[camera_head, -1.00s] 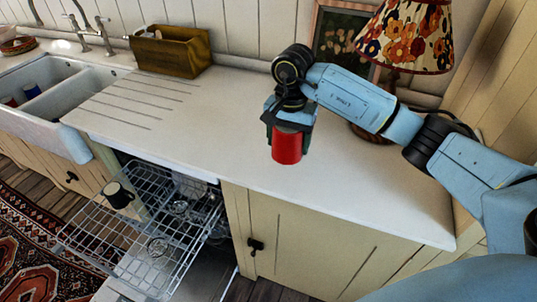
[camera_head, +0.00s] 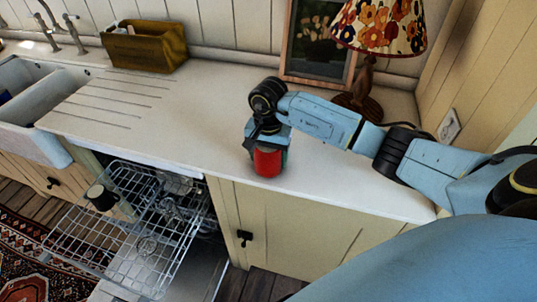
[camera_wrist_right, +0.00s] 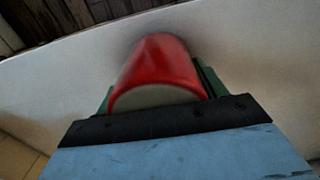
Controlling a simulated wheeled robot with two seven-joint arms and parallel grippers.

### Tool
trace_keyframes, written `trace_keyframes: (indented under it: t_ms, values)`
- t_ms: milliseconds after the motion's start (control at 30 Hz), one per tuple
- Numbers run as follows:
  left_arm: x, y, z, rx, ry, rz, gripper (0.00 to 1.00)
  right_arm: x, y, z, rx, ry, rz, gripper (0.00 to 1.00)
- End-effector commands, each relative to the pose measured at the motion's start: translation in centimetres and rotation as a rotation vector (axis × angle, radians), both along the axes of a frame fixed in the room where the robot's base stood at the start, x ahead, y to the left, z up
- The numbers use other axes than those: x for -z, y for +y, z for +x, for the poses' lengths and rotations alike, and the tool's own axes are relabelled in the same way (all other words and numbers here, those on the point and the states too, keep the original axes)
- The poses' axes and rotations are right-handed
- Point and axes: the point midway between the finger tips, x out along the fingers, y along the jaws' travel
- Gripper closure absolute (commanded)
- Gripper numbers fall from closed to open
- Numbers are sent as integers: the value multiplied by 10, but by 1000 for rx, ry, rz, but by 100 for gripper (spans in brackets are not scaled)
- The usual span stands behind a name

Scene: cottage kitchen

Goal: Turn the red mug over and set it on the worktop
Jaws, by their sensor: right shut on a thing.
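The red mug (camera_head: 267,163) is held near the front edge of the white worktop (camera_head: 330,185), to the right of the open dishwasher. My right gripper (camera_head: 266,148) is shut on it, pointing down from above. In the right wrist view the mug (camera_wrist_right: 160,65) sits between the green fingers (camera_wrist_right: 158,98), its pale round end facing the gripper. I cannot tell whether that end is its base or its mouth, nor whether the mug touches the worktop. The handle is not visible. My left gripper is out of view.
A wooden box (camera_head: 145,46) stands at the back. A flowered lamp (camera_head: 380,28) and a picture frame (camera_head: 320,45) stand behind my right arm. The dishwasher rack (camera_head: 130,240) holds a dark mug (camera_head: 100,197). The worktop left of the red mug is clear.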

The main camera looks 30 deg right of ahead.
Motion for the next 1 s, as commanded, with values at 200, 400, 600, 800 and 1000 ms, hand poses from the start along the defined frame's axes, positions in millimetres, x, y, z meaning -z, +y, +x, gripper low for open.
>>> trace_keyframes:
  t_ms: [200, 400, 600, 800, 1000]
  values:
    - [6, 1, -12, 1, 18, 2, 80, 4, 0, 0, 0, -1, 0, 62]
    - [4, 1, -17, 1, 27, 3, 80, 3, 0, 0, 0, 1, -1, 8]
    - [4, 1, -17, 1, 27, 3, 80, 3, 0, 0, 0, 1, -1, 8]
    - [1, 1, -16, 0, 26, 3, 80, -8, -1, 1, 0, -3, -1, 8]
    - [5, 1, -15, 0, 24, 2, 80, -48, -1, 1, -1, -6, -3, 8]
